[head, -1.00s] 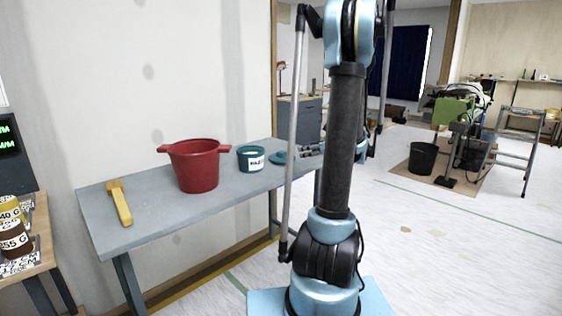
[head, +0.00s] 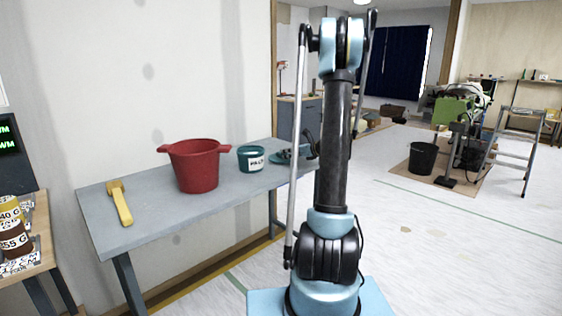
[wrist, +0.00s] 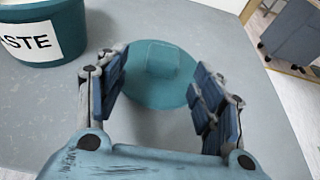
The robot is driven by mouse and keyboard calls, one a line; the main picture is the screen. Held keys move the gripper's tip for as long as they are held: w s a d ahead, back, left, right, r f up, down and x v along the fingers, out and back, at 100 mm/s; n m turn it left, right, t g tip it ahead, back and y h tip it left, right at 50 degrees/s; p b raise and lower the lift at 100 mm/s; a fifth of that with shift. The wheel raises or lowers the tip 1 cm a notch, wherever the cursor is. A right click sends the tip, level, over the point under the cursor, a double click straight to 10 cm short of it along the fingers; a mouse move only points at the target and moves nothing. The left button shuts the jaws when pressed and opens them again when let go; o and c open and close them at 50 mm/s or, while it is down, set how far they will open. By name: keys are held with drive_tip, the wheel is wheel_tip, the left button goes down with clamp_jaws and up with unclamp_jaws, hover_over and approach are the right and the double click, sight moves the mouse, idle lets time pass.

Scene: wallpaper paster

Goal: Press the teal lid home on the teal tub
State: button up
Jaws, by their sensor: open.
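The teal tub (head: 251,159) stands upright on the grey table, with a white label on its side. It also shows at the upper left of the wrist view (wrist: 70,62). The round teal lid (wrist: 160,82) lies flat on the table to the right of the tub, apart from it. It has a raised block in its middle. My gripper (wrist: 158,95) is open, with its fingers on either side of the lid's middle as the wrist view sees it. I cannot tell whether they touch it. In the head view the lid (head: 284,155) is partly hidden by my gripper.
A red bucket (head: 196,165) with two side handles stands left of the tub. A yellow-handled tool (head: 121,204) lies near the left end of the grey table (head: 150,220). A wall runs behind the table. The tabletop between tool and bucket is clear.

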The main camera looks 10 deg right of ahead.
drive_tip(key=shift+x, duration=2.6)
drive_tip(key=shift+w+d+r, duration=0.1)
drive_tip(key=shift+d+r, duration=0.05)
drive_tip(key=shift+d, duration=0.05)
drive_tip(key=c, duration=1.1)
